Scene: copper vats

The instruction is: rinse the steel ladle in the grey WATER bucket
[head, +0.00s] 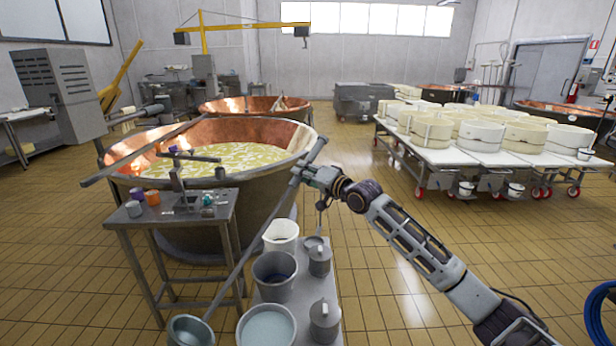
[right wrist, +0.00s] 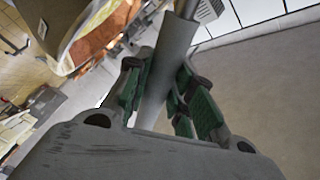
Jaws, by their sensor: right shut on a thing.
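My right gripper (head: 318,176) is shut on the steel ladle's long handle (head: 248,248), near its upper end. The handle slants down to the left. The ladle's round bowl (head: 190,331) is at the bottom edge of the head view, left of the bucket bench. In the right wrist view the green-padded fingers (right wrist: 168,98) close around the grey handle (right wrist: 172,58). A grey bucket (head: 275,290) with dark contents stands on the bench. A second grey vessel (head: 266,330) with pale liquid stands in front of it. No WATER label is readable. My left gripper is not in view.
A white bucket (head: 282,230) and lidded cans (head: 325,322) share the bench. A small steel table (head: 150,221) with cups stands left. A copper vat (head: 285,176) of curds is behind. White moulds fill a wheeled table (head: 440,156) at right. Open floor lies right of the bench.

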